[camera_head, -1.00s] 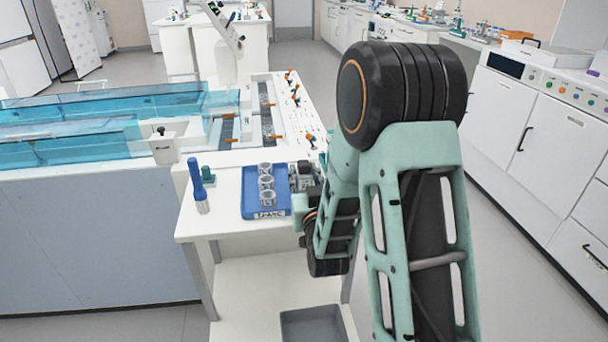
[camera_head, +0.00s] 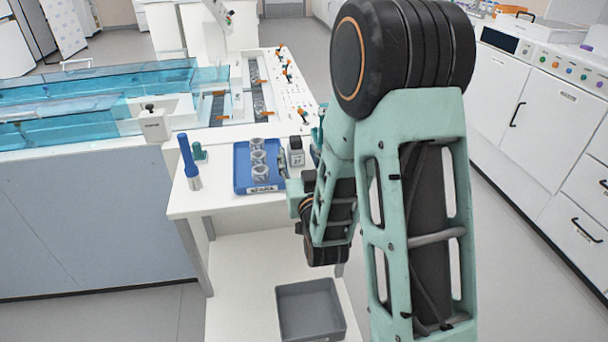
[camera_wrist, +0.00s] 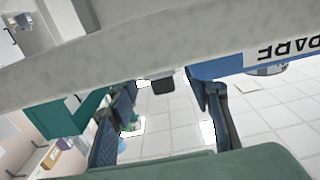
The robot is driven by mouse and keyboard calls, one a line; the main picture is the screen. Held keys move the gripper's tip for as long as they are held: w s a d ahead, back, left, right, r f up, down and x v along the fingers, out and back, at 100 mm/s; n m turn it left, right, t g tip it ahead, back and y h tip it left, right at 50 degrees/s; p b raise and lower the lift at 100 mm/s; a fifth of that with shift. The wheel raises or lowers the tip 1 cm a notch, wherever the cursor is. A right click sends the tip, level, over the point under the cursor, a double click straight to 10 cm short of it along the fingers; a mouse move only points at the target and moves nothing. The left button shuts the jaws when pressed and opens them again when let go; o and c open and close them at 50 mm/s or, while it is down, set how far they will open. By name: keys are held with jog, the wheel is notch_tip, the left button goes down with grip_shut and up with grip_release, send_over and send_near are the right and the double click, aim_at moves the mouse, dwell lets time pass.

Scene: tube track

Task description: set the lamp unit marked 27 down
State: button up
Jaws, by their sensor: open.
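The lamp unit marked 27 (camera_head: 297,154) is a small pale box with a dark top and a 27 label. It stands upright on the white table, just right of the blue tray. In the wrist view, which looks upside down, its dark top (camera_wrist: 163,86) appears between the fingers. My gripper (camera_wrist: 161,80) is open, its two dark fingers spread with clear gaps to the unit. In the head view my own arm hides most of the gripper, at the table's front right.
The blue tray (camera_head: 242,184), labelled SPARE, holds several round clear-grey pieces. A blue-handled tool (camera_head: 188,160) stands left of it, with a small green item (camera_head: 199,152) behind. A grey bin (camera_head: 309,310) sits on the lower shelf. Bare tabletop lies in front.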

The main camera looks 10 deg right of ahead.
aim_at(297, 149)
jog(key=shift+s+r+p, duration=0.2)
jog(key=shift+s+p, duration=0.85)
jog(key=shift+s, duration=0.1)
jog(key=p, duration=0.3)
jog(key=shift+s, duration=0.2)
jog(key=p, duration=0.3)
jog(key=shift+s, duration=0.35)
jog(key=s+p, duration=0.2)
jog(key=p, duration=0.3)
jog(key=shift+s+a+f, duration=0.1)
jog(key=shift+s+f, duration=0.15)
jog(key=shift+f, duration=0.1)
jog(key=shift+s, duration=0.3)
jog(key=shift+s+f, duration=0.1)
jog(key=shift+s, duration=0.35)
jog(key=shift+s+r, duration=0.2)
jog(key=shift+s, duration=0.2)
jog(key=shift+c, duration=0.4)
